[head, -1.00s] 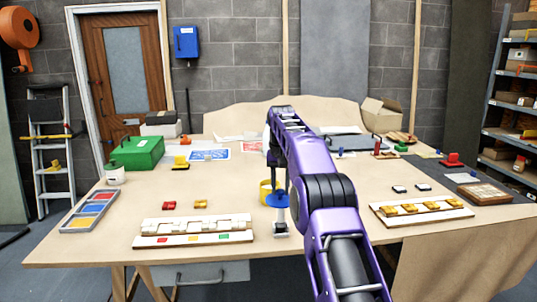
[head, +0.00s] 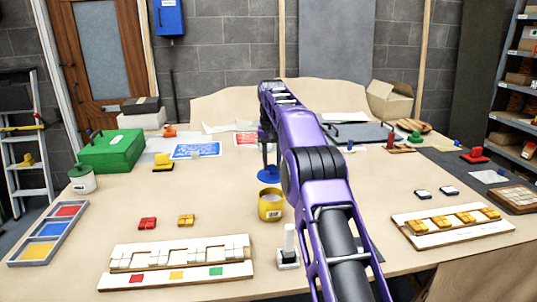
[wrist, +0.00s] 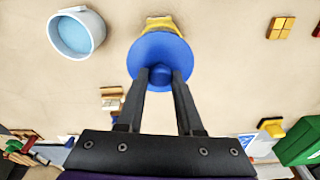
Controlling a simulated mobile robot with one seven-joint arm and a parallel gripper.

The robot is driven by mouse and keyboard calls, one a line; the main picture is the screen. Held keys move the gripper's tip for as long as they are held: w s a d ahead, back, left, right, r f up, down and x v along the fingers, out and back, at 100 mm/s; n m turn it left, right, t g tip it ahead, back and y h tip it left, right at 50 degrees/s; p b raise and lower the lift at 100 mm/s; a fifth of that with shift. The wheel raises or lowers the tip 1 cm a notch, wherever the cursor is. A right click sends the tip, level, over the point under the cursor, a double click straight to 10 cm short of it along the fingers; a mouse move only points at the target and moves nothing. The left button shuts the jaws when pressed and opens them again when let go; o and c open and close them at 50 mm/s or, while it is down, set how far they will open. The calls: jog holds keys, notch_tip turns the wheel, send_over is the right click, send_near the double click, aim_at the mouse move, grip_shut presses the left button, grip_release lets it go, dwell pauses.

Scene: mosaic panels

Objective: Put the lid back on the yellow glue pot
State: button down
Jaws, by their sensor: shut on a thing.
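The yellow glue pot (head: 270,211) stands open and upright on the table, left of my arm in the head view. My gripper (wrist: 160,80) is shut on the knob of a round blue lid (wrist: 158,52). In the head view the lid (head: 268,175) shows above the pot's rim with a gap between them, held level. In the wrist view the lid hides most of the yellow pot (wrist: 158,21), whose edge shows past the lid's far side. The fingertips are hidden in the head view.
A pale pot with blue inside (wrist: 77,33) stands beside the lid in the wrist view. A white upright stand (head: 288,242) is in front of the yellow pot. Red (head: 147,223) and yellow (head: 186,220) tiles lie left, near a mosaic panel (head: 180,262).

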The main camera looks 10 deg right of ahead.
aim_at(271, 174)
jog(key=shift+w, duration=0.35)
jog(key=shift+s+f, duration=0.15)
jog(key=shift+f, duration=0.75)
jog(key=shift+f+b, duration=0.55)
jog(key=shift+f, duration=1.7)
jog(key=shift+p, duration=0.55)
jog(key=shift+f, duration=0.15)
grip_release()
dwell(0.5)
